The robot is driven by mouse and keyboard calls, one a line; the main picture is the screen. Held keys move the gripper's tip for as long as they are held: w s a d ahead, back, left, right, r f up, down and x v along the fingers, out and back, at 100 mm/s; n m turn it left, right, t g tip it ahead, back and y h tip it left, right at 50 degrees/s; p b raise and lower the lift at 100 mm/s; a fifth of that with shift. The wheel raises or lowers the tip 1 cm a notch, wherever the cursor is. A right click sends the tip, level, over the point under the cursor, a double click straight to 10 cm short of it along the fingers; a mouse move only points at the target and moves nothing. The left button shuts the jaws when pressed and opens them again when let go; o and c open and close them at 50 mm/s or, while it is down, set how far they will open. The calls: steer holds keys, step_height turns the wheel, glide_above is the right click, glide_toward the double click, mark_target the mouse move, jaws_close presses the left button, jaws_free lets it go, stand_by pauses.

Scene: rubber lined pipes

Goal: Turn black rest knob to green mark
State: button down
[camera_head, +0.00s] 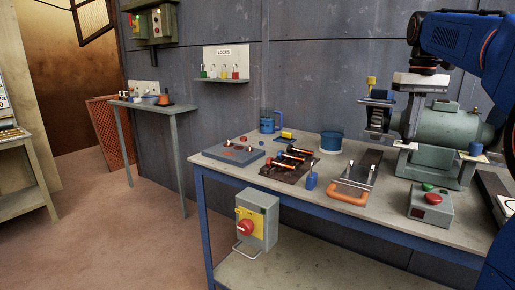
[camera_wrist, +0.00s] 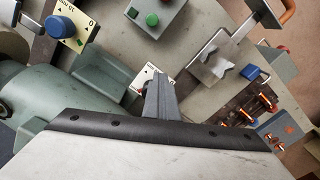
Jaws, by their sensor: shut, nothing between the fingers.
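My gripper (camera_head: 406,144) is shut and empty, pointing down in front of the green bench grinder (camera_head: 455,130). In the wrist view its closed fingers (camera_wrist: 158,80) reach over a small white marked plate (camera_wrist: 143,76), with a bit of red beside them. The fingers cover part of this plate. I cannot make out a black knob or a green mark there; they may be hidden behind the fingers. A blue knob (camera_wrist: 60,27) on a pale plate with a 0 shows at upper left in the wrist view, apart from my gripper.
A grey box with green and red buttons (camera_head: 430,204) stands at the bench front. A clamp with an orange handle (camera_head: 348,193), a dark tray of tools (camera_head: 290,167) and a blue round container (camera_head: 331,142) lie left. A red-knob switch box (camera_head: 256,222) hangs from the bench edge.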

steer(key=shift+s+d, duration=0.15)
steer(key=shift+d, duration=0.45)
steer(key=shift+d, duration=0.6)
stand_by(0.3)
steer(key=shift+s+d, duration=0.1)
steer(key=shift+s, duration=0.2)
step_height(320, 180, up, 6)
stand_by(0.7)
